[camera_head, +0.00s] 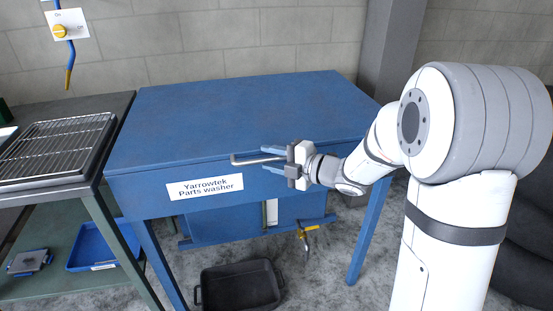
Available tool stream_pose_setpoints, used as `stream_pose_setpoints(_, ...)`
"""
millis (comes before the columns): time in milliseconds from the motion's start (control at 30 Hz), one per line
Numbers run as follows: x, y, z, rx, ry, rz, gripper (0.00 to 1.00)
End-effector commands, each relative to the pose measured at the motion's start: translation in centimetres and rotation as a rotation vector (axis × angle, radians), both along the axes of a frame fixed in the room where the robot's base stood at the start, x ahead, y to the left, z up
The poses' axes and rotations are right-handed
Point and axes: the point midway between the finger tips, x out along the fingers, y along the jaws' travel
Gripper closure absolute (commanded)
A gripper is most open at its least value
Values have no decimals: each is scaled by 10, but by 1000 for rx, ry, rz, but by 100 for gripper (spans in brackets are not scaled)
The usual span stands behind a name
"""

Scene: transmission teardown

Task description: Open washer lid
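The blue parts washer (225,207) stands in the middle, with a "Yarrowtek Parts washer" label on its front. Its flat blue lid (235,112) is down and looks shut. A grey bar handle (243,161) sticks out at the lid's front edge, right of the label. My gripper (264,160) reaches in from the right at the handle. Its blue fingers are apart, one above and one below the bar in this view. I cannot tell whether either finger touches it. The handle's right end is partly hidden by the gripper.
A bench with a wire rack (62,146) stands close on the left, with a blue tray (98,246) on its lower shelf. A black bin (240,287) and a yellow-handled valve (306,231) are below the washer. A blue hose (71,52) hangs at the upper left.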

Motion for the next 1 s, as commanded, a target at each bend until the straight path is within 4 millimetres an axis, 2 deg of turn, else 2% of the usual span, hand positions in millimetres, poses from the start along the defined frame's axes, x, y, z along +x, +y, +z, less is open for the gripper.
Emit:
stream_pose_setpoints(67, 0, 0, 0, 0, 0, 0, 68)
stream_pose_setpoints(467, 0, 0, 0, 0, 0, 1, 100)
stream_pose_setpoints(800, 0, 0, 0, 1, -1, 1, 100)
stream_pose_setpoints(833, 0, -13, 1, 0, -2, -3, 100)
stream_pose_setpoints(1000, 0, -2, 6, -1, 4, -1, 100)
